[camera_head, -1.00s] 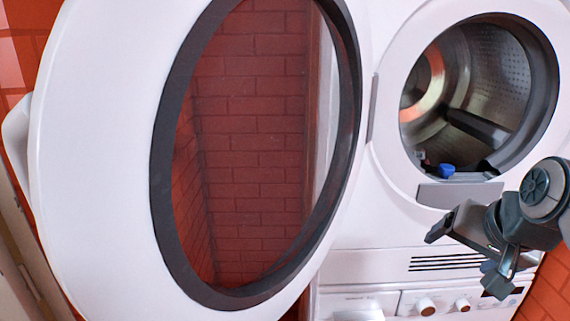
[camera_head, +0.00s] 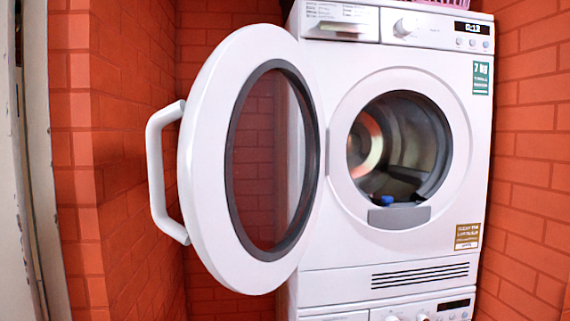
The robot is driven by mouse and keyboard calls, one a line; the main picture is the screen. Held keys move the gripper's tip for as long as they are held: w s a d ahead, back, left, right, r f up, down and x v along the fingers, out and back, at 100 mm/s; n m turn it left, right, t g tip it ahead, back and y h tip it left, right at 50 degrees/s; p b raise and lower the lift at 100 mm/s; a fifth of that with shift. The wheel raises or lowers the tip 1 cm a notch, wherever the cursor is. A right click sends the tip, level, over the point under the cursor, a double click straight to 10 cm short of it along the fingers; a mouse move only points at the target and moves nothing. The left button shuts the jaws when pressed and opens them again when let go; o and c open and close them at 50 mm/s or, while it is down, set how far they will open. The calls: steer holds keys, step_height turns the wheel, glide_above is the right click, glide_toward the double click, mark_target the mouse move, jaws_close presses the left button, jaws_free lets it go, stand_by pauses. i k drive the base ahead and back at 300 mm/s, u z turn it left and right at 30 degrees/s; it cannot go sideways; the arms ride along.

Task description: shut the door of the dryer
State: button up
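The dryer (camera_head: 400,252) is white and stands on top of another white machine. Its round door (camera_head: 215,160) is wide open, swung out to the left on its hinge side beside the drum opening. The door has a dark-rimmed window and a white bar handle (camera_head: 156,172) on its outer left edge. The open drum (camera_head: 404,140) shows a small blue item (camera_head: 386,200) near its front lip. My gripper is not in this view now, so its state and its distance from the door are hidden.
Red brick walls (camera_head: 540,190) close in on the right and behind the door. A brick corner (camera_head: 75,150) and a pale frame (camera_head: 32,200) stand at the left. The lower machine (camera_head: 425,306) has knobs at the bottom. A pink basket (camera_head: 460,5) sits on top.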

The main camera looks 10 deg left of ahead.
mark_target(211, 113)
steer(key=k, duration=0.25)
steer(key=u, duration=2)
steer(key=i, duration=1.35)
steer(key=z, duration=2.4)
